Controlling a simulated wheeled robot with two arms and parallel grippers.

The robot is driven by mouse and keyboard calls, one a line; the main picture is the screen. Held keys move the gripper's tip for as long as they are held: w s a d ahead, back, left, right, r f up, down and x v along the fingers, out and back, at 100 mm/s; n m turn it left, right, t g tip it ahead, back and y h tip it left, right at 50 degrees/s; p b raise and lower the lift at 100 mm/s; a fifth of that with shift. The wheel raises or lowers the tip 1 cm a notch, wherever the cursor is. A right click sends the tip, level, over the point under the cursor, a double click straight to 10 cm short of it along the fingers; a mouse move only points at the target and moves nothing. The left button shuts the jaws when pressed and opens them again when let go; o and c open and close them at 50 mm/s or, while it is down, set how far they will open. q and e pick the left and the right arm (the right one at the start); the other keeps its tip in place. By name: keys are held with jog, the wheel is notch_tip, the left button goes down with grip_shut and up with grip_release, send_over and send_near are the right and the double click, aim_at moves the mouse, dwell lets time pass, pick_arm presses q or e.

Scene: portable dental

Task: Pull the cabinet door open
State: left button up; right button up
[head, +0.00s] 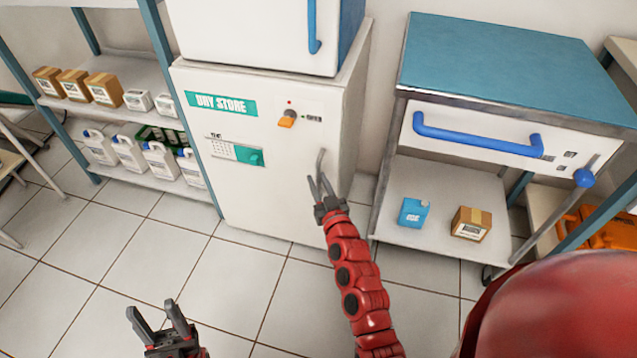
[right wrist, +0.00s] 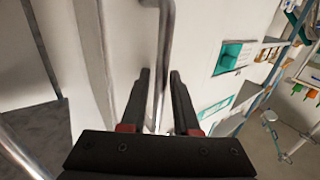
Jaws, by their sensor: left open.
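The white cabinet (head: 270,185) marked "DRY STORE" stands in the middle of the head view, and its door looks closed. A thin grey upright handle (head: 320,162) is at the door's right side. My right gripper (head: 319,180) is at this handle with its fingers apart. In the right wrist view, the handle (right wrist: 167,35) runs down between the two open fingers of the right gripper (right wrist: 161,75); I cannot tell whether either finger touches it. My left gripper (head: 156,312) is open and empty, low over the floor at the bottom left.
A white unit with a blue handle (head: 312,25) sits on top of the cabinet. A blue-topped cart (head: 500,65) stands close on the right. A shelf rack (head: 140,165) with boxes and jugs stands on the left. The tiled floor (head: 235,285) in front is clear.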

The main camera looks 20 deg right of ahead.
grip_shut()
dwell(1.4)
